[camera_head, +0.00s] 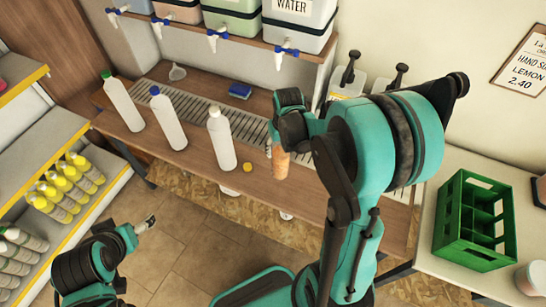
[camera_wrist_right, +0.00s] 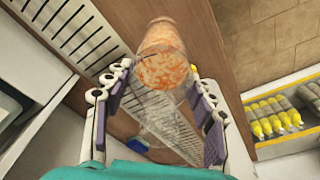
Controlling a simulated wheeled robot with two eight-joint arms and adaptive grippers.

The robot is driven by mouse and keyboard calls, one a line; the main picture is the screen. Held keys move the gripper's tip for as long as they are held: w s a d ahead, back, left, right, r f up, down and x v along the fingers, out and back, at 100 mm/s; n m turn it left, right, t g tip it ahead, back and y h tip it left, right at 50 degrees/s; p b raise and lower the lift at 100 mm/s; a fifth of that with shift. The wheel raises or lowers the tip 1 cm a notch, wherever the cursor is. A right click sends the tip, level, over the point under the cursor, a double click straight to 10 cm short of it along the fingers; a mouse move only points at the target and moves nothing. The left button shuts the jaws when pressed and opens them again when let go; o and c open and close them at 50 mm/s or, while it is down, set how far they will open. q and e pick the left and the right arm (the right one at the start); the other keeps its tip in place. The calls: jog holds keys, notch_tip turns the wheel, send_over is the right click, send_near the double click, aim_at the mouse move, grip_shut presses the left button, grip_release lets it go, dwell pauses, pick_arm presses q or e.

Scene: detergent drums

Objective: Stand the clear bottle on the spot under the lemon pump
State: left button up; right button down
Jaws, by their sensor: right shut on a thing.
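The clear bottle (camera_wrist_right: 158,108) is between the two fingers of my right gripper (camera_wrist_right: 160,88) in the wrist view. Its far end looks mottled orange. The orange end also shows as part of the bottle (camera_head: 281,166) just below the right gripper (camera_head: 274,150) in the head view, over the wooden counter's front part. My right gripper is shut on it. Two pumps with black heads, one left (camera_head: 349,72) and one right (camera_head: 396,78), stand behind my right arm. I cannot tell which is lemon. The spot under them is hidden. My left gripper (camera_head: 147,223) is low at left, away from the counter.
Three white bottles (camera_head: 221,140) stand on the wooden counter (camera_head: 205,165), near a yellow cap (camera_head: 247,167). A green crate (camera_head: 474,220) is at right.

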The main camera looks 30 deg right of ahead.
jog(key=shift+w+a+f, duration=0.65)
jog(key=shift+w+f, duration=0.1)
jog(key=shift+w, duration=0.1)
notch_tip(320, 180, down, 4)
jog(key=shift+r+b, duration=0.15)
jog(key=shift+b, duration=0.85)
jog(key=c, duration=0.6)
grip_release()
jog(key=shift+o, duration=0.2)
